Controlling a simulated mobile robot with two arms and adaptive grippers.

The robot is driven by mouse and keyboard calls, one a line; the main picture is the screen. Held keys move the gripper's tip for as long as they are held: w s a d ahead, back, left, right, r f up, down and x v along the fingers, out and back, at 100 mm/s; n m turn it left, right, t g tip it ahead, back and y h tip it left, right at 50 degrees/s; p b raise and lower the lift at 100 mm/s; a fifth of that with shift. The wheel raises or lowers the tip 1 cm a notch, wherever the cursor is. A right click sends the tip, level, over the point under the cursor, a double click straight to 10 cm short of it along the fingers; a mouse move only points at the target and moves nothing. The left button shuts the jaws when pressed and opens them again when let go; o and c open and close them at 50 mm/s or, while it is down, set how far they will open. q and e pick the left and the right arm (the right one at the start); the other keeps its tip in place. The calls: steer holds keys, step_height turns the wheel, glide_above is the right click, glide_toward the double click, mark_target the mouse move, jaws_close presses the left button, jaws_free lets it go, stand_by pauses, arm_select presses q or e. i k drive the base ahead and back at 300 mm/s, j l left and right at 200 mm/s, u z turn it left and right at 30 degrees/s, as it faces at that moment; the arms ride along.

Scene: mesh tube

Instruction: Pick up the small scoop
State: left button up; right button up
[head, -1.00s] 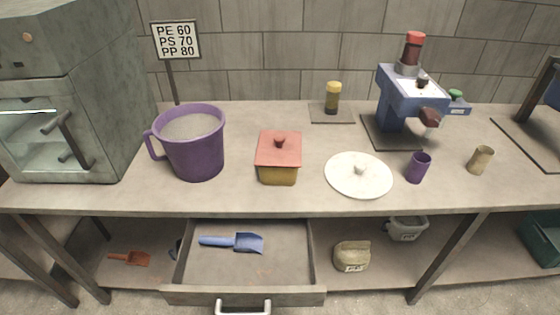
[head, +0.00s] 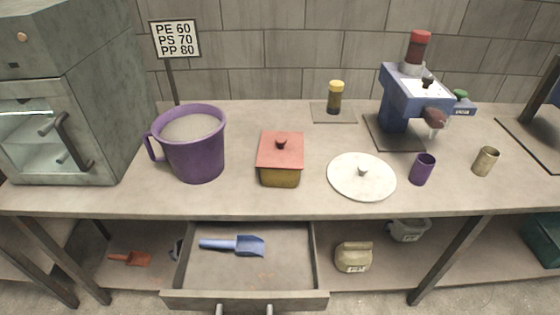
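Two scoops are in view. A blue scoop (head: 248,246) lies in the open drawer (head: 290,268) below the tabletop, its handle pointing left. A red-orange scoop (head: 137,259) lies on the lower shelf to the left of the drawer, its handle also pointing left. The red-orange scoop looks the smaller of the two. Neither of my grippers shows in the head view, so I cannot see how they stand.
On the table (head: 120,205) are a purple pitcher (head: 195,155), a lidded box (head: 280,160), a white lid (head: 350,182), a purple cup (head: 422,170) and a blue machine (head: 400,105). The drawer sticks out in front. A beige bag (head: 353,257) lies on the shelf.

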mark_target(244, 244)
steer(key=k, duration=1.1)
